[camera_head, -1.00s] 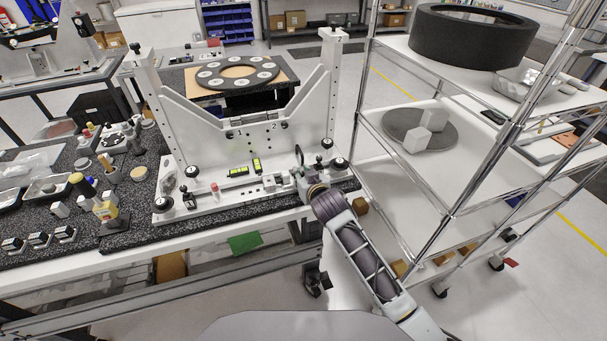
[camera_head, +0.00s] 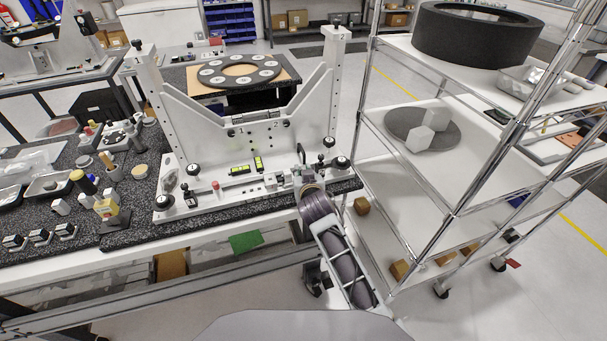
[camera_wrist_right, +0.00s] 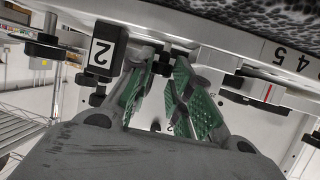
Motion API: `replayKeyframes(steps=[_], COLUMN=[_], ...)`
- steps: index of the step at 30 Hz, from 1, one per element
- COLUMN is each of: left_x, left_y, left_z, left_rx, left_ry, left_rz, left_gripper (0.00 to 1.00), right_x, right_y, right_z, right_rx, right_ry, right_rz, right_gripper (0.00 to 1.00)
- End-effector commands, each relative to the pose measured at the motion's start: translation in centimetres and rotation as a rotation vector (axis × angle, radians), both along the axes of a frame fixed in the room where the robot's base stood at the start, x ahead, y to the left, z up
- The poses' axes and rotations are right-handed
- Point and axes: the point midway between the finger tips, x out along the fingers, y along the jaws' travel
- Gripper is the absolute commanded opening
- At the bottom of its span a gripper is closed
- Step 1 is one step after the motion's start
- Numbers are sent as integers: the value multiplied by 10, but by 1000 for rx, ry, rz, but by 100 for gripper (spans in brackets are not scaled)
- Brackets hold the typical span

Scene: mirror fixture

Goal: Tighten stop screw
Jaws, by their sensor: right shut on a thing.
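The white mirror fixture (camera_head: 205,143) stands on a dark granite table, with two uprights and a base carrying knobs and small blocks. My right gripper (camera_head: 303,174) is at the right part of the fixture's front edge; its fingertips are hard to make out in the head view. In the right wrist view my right gripper (camera_wrist_right: 163,66) has its green-padded fingers closed around a small dark screw head (camera_wrist_right: 162,60), which I take to be the stop screw. A block labelled 2 (camera_wrist_right: 103,58) sits beside the fingers. The screw's thread and tip are hidden. My left gripper is out of view.
Yellow level vials (camera_head: 257,164) and black knobs (camera_head: 343,164) are on the fixture base close to my right gripper. A wire shelf cart (camera_head: 400,185) stands at the right. Bottles and small parts crowd the table's left side, including a yellow bottle (camera_head: 112,211).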

Motion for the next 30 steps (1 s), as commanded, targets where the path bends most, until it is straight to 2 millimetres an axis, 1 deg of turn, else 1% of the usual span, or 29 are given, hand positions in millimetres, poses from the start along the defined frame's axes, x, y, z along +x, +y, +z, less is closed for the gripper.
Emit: replayKeyframes(steps=[3,4,6,20,26,30], left_x=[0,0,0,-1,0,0], left_y=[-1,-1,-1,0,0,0], left_z=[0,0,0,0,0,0], left_rx=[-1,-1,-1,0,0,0], left_ry=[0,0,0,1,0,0], left_rz=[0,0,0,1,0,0], left_gripper=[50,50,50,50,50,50], right_x=[0,0,0,-2,-11,-20], right_y=[1,1,1,0,-1,-3], right_z=[3,3,2,0,4,8], right_rx=[2,2,1,0,0,1], right_ry=[-5,-5,-4,1,0,0], right_rz=[1,1,2,2,2,2], right_gripper=[0,24,30,30,30,30])
